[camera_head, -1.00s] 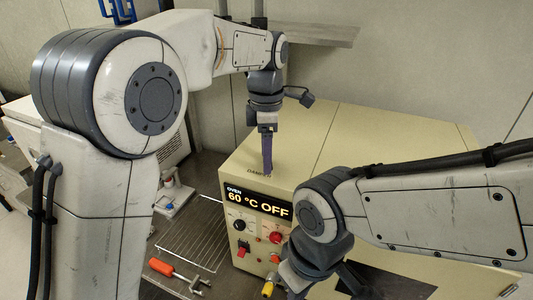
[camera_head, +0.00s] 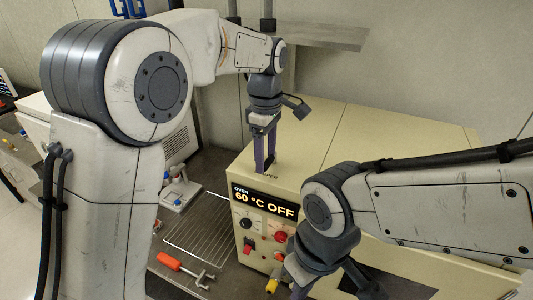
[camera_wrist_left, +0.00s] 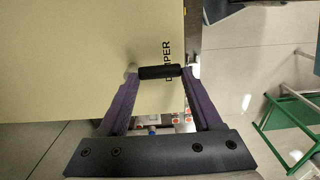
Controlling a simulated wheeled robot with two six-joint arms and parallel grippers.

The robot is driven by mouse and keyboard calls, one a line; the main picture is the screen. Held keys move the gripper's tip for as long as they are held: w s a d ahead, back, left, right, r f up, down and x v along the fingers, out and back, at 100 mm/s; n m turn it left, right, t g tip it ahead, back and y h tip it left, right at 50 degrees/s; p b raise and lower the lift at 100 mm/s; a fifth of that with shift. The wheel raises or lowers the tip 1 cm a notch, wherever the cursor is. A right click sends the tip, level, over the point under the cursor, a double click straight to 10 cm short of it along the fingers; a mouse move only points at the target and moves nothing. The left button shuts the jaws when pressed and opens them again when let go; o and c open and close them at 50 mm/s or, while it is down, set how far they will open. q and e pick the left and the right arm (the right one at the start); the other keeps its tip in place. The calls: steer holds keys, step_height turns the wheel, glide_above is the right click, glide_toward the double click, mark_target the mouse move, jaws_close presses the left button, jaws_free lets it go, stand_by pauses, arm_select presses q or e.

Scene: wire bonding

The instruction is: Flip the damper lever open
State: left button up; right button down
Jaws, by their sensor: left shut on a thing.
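The damper lever, a short black bar (camera_wrist_left: 160,72), is on the cream top of the oven (camera_wrist_left: 70,60), beside the printed DAMPER label, in the left wrist view. My left gripper (camera_wrist_left: 161,75) has its purple fingers at the two ends of the bar, shut on it lengthwise. In the head view, my left gripper (camera_head: 265,168) points down at the oven's (camera_head: 330,150) top near its front edge. The lever cannot be made out there between the fingers. My right forearm crosses the oven's right side, and its gripper fingers do not show.
The oven's front panel (camera_head: 264,204) reads 60 °C OFF, with knobs and a red switch below. A wire rack (camera_head: 203,225) and an orange-handled tool (camera_head: 180,266) lie on the bench to the left. A metal shelf (camera_head: 318,35) hangs behind.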

arm_select(q)
steer(key=o, duration=1.4)
steer(key=shift+c, duration=0.2)
step_height(320, 180, up, 10)
steer(key=b, duration=0.1)
steer(key=shift+r, duration=0.25)
